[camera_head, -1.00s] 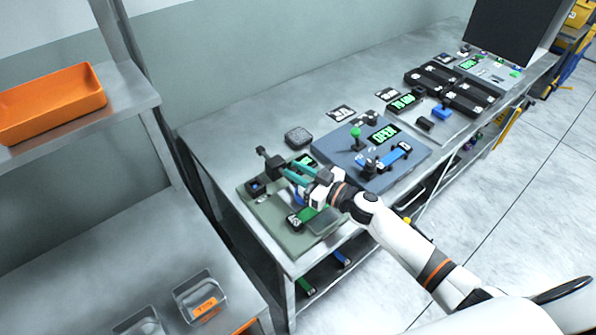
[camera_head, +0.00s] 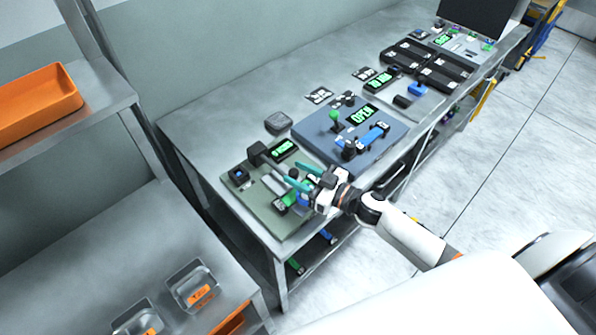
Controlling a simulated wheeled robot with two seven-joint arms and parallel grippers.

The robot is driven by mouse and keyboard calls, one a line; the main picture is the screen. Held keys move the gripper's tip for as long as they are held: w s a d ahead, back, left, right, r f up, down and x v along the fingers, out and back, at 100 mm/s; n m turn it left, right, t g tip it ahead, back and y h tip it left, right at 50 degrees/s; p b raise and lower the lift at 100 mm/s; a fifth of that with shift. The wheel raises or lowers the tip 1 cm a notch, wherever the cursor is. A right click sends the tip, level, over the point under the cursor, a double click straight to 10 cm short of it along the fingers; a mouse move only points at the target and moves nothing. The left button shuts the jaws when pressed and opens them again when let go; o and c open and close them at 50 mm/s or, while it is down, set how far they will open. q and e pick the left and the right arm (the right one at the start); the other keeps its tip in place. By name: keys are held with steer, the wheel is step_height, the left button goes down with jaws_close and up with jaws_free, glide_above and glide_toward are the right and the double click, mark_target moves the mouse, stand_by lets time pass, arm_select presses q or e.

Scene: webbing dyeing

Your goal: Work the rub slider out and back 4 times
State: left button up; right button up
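The rub station is a grey-green board (camera_head: 262,208) at the near left end of the bench. A black block (camera_head: 257,153) stands at its back edge, beside a small display with green digits (camera_head: 284,150). A blue part (camera_head: 303,199) and a green-and-black piece (camera_head: 284,201) lie near the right gripper; I cannot tell surely which part is the rub slider. My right gripper (camera_head: 285,168) reaches in from the right over the board, its two teal fingers apart, with nothing visible between them. It hides part of the board. My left gripper is out of view.
A blue-grey board (camera_head: 350,152) with a green-knobbed lever (camera_head: 335,116) and an OPEN display (camera_head: 363,114) lies to the right. A dark grey block (camera_head: 278,123) sits behind. Black trays (camera_head: 445,74) stand farther along. An orange bin (camera_head: 35,105) is on the left shelf.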

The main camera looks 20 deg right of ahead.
steer(key=shift+r, duration=0.1)
steer(key=shift+d, duration=0.1)
steer(key=shift+s+d, duration=0.15)
steer(key=shift+s, duration=0.15)
steer(key=b+v, duration=0.3)
steer(key=v, duration=0.8)
steer(key=shift+s, duration=0.2)
steer(key=shift+d, duration=0.1)
